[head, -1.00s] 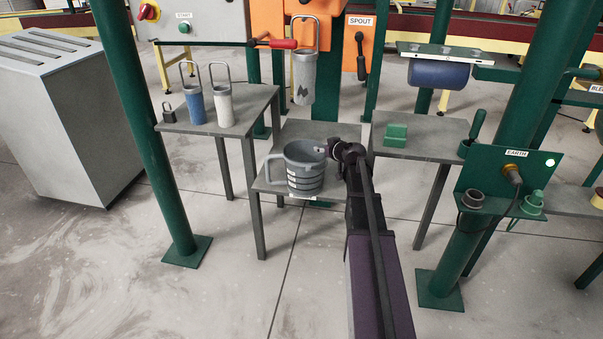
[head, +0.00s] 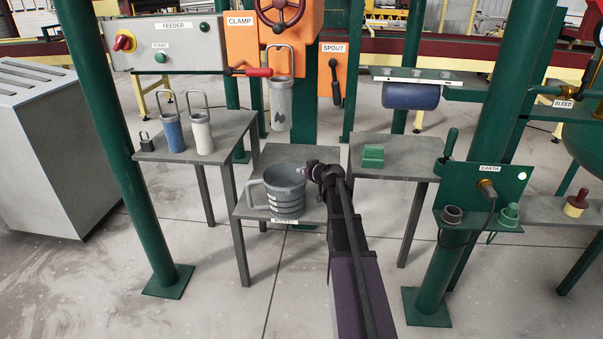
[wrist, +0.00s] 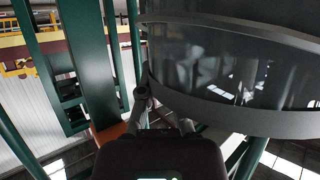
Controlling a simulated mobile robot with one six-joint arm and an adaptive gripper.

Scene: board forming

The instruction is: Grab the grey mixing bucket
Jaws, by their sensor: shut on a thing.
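The grey mixing bucket (head: 284,200) is upright, with dark bands around it and a loop handle on its left side. It is at the low middle table (head: 245,212), and I cannot tell whether its base touches the top. My gripper (head: 307,172) is at the right side of its rim, shut on it. In the wrist view the bucket's curved grey wall (wrist: 235,65) fills the upper right, with my gripper (wrist: 150,97) against its lower left edge. The exact finger contact is hard to see.
A blue canister (head: 172,132), a white canister (head: 200,133) and a padlock (head: 145,140) stand on the left table. A grey canister (head: 281,105) hangs above the bucket. A green block (head: 373,156) is on the right table. Green posts (head: 125,150) flank the area.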

